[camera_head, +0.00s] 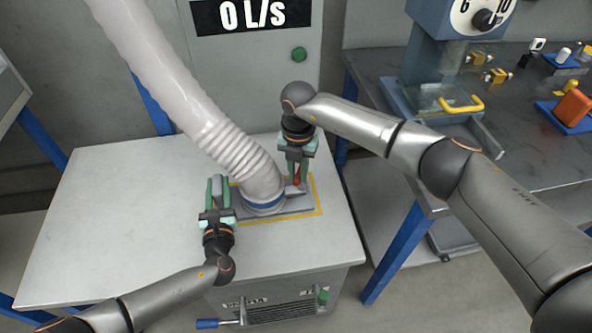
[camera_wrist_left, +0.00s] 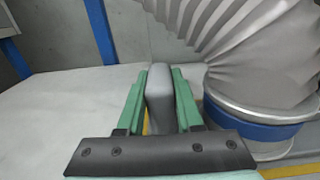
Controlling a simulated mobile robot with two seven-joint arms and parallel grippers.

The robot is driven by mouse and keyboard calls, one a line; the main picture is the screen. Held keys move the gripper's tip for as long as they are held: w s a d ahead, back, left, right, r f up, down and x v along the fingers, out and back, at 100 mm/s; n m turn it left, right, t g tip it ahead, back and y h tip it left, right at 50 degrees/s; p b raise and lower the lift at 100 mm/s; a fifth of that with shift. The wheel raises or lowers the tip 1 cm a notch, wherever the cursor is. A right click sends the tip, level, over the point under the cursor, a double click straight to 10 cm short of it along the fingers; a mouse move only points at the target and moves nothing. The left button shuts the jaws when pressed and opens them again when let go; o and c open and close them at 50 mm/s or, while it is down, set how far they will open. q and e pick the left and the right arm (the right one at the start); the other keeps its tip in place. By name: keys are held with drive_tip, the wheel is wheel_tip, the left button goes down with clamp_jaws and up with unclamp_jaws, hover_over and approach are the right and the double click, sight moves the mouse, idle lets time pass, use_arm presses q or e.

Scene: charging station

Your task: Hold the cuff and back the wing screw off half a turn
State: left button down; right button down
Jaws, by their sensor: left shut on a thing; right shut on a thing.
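The cuff (camera_head: 265,204) is a collar with a blue band at the foot of the grey ribbed hose (camera_head: 190,100), on a grey plate. In the left wrist view the blue band (camera_wrist_left: 255,128) is at the right. My left gripper (camera_head: 217,183) is at the cuff's left side, shut on a grey upright block (camera_wrist_left: 160,95), perhaps the cuff's handle. My right gripper (camera_head: 297,175) is at the cuff's right, pointing down and shut on a small red part (camera_head: 297,180), probably the wing screw. The fingers hide most of that part.
A yellow outline (camera_head: 285,219) surrounds the plate on the white cabinet top (camera_head: 110,195), whose left side is clear. A display (camera_head: 250,14) reads 0 L/s. A dark workbench (camera_head: 535,140) with a press and small parts stands at the right.

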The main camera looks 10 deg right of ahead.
drive_tip(key=shift+w+d+n, duration=0.1)
drive_tip(key=shift+d+n, duration=0.35)
drive_tip(key=shift+n, duration=1.9)
drive_tip(key=shift+w+d+n, duration=0.1)
drive_tip(key=shift+d+n, duration=0.3)
drive_tip(key=shift+n, duration=1.9)
drive_tip(key=shift+w+d+n, duration=0.1)
drive_tip(key=shift+d+n, duration=0.35)
drive_tip(key=shift+n, duration=1.9)
drive_tip(key=c, duration=0.8)
unclamp_jaws()
drive_tip(key=shift+s, duration=0.1)
drive_tip(key=shift+o, duration=0.2)
drive_tip(key=shift+r, duration=0.1)
wheel_tip(320, 180, up, 12)
